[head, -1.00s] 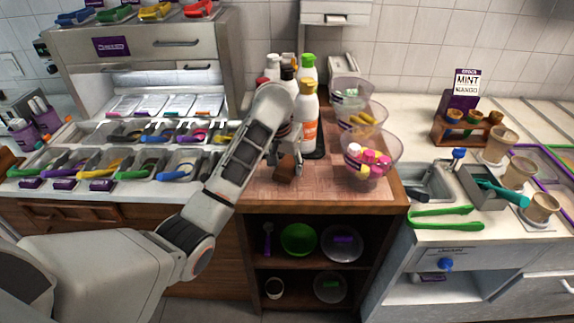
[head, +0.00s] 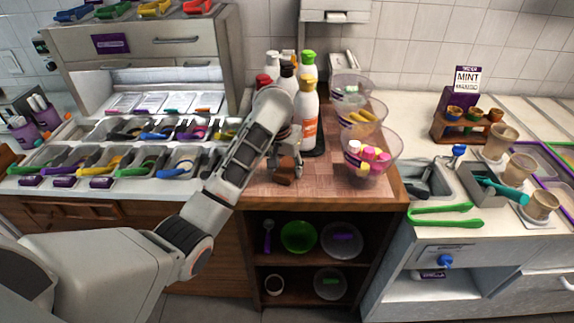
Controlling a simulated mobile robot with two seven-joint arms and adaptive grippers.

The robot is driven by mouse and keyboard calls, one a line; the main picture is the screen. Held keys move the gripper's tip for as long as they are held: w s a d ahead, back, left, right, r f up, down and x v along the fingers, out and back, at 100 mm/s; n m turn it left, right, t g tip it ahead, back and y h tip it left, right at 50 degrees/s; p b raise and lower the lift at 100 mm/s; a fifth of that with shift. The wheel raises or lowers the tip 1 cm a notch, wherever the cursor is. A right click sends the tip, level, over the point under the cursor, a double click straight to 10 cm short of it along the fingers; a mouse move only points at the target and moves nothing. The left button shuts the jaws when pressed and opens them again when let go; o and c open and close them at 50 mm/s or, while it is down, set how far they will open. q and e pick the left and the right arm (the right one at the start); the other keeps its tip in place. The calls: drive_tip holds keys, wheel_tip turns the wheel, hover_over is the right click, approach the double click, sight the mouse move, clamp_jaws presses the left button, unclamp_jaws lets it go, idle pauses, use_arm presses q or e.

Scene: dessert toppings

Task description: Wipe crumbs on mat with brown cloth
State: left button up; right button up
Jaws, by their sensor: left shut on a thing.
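My left gripper (head: 287,160) reaches in from the left over the wooden counter, pointing down, and is shut on the brown cloth (head: 284,176). The cloth is a small bunched brown piece at the fingertips, low over or touching the mat; I cannot tell which. The mat (head: 323,182) is a reddish-brown checked surface on the counter top. Crumbs are too small to make out. My right gripper is not in view.
Several sauce bottles (head: 307,118) stand on a dark tray just behind the gripper. Clear bowls (head: 372,152) with colourful toppings line the mat's right side. Topping bins (head: 187,163) lie to the left. The mat's front middle is free, above an open shelf.

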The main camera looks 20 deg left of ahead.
sight(287, 158)
use_arm(q)
drive_tip(key=shift+f, duration=0.2)
drive_tip(key=shift+w+a, duration=0.3)
drive_tip(key=shift+w, duration=0.65)
drive_tip(key=shift+w+a+r, duration=0.2)
drive_tip(key=shift+w+r, duration=0.05)
drive_tip(key=shift+w, duration=0.2)
drive_tip(key=shift+w+a+r, duration=0.2)
drive_tip(key=shift+w, duration=0.25)
drive_tip(key=c, duration=0.4)
drive_tip(key=shift+s+a, duration=0.15)
drive_tip(key=shift+a, duration=0.7)
drive_tip(key=shift+c, duration=0.2)
drive_tip(key=shift+s+a+f, duration=0.1)
drive_tip(key=shift+s+a, duration=0.15)
drive_tip(key=shift+s+d+f, duration=0.1)
drive_tip(key=shift+s+f, duration=0.3)
drive_tip(key=shift+s, duration=0.35)
drive_tip(key=shift+s+d+f, duration=0.1)
drive_tip(key=shift+s+d, duration=0.15)
drive_tip(key=shift+s, duration=0.25)
drive_tip(key=shift+s+d, duration=0.25)
drive_tip(key=shift+s, duration=0.2)
drive_tip(key=shift+s+f, duration=0.1)
